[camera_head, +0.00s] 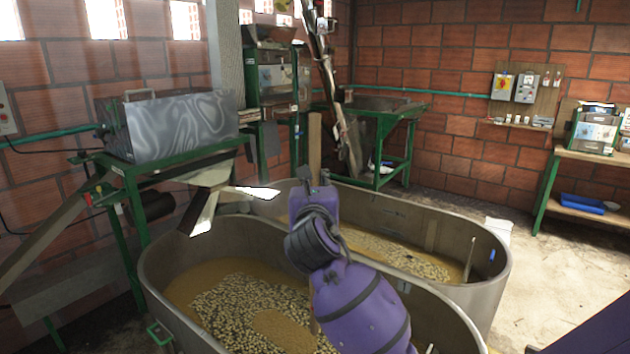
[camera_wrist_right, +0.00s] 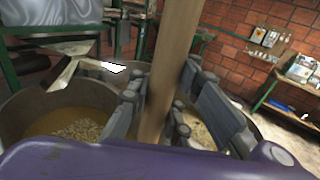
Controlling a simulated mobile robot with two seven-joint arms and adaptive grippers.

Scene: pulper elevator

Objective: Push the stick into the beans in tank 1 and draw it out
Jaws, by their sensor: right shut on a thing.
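The stick (camera_head: 315,145) is a light wooden bar, roughly upright. My right gripper (camera_head: 314,184) is shut on it above the tanks; the wrist view also shows the fingers (camera_wrist_right: 157,112) around the stick (camera_wrist_right: 174,50). The near oval metal tank (camera_head: 158,290) holds pale beans (camera_head: 240,297) in brownish liquid. The far tank (camera_head: 492,285) holds beans (camera_head: 400,259) too. I cannot tell which is tank 1. My arm covers much of the stick's lower part; a short piece shows beside it over the near tank. Its lower end cannot be made out. My left gripper is out of view.
A green-framed machine with a metal hopper (camera_head: 180,122) stands at the left, its chute (camera_head: 207,195) reaching over the near tank. A slanted metal elevator tube (camera_head: 335,90) stands behind. A green-legged table (camera_head: 590,157) is at the right. Open floor (camera_head: 545,260) lies right of the tanks.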

